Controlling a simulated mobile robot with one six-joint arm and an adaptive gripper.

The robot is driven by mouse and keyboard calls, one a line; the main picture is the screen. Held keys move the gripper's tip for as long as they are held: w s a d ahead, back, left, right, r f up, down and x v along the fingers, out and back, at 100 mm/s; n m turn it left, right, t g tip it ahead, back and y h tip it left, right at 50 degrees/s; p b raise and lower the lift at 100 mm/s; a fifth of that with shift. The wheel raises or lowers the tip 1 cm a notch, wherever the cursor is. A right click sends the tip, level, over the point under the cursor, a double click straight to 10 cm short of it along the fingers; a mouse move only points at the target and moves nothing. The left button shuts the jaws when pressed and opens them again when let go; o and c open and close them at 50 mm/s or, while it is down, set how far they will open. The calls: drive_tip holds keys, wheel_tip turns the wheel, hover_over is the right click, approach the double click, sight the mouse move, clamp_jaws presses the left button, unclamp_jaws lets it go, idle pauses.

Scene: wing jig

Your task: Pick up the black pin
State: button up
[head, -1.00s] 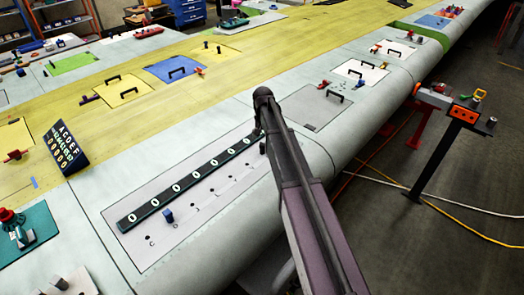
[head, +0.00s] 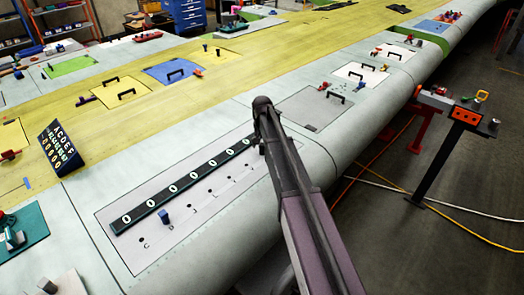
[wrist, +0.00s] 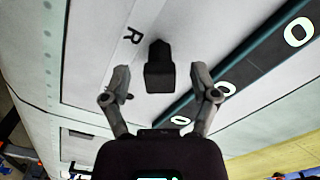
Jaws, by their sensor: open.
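The black pin (wrist: 159,68) shows in the wrist view, a dark blocky piece on the pale panel beside a letter R. My gripper (wrist: 160,78) is open, with one fingertip to the left of the pin and the other to its right. Pale gaps show between the pin and both fingers, so it is not gripped. In the head view my arm hides the pin, and the fingers are not clearly seen there.
A dark strip with white ring marks (head: 185,187) runs along the panel (head: 135,262) close to the pin. A blue pin (head: 163,216) stands near the strip's near end. A lettered dark board (head: 60,148) stands to the left. A black-handled grey panel (head: 312,106) lies beyond.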

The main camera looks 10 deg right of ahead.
sight(262, 144)
clamp_jaws()
idle(0.3)
drive_tip(key=shift+r, duration=0.2)
wheel_tip(262, 144, up, 4)
drive_tip(key=p, duration=0.4)
drive_tip(key=shift+f, duration=0.15)
drive_tip(key=s+d+p, duration=0.1)
drive_tip(key=s, duration=1.5)
drive_tip(key=shift+d+r, duration=0.3)
drive_tip(key=shift+r, duration=0.15)
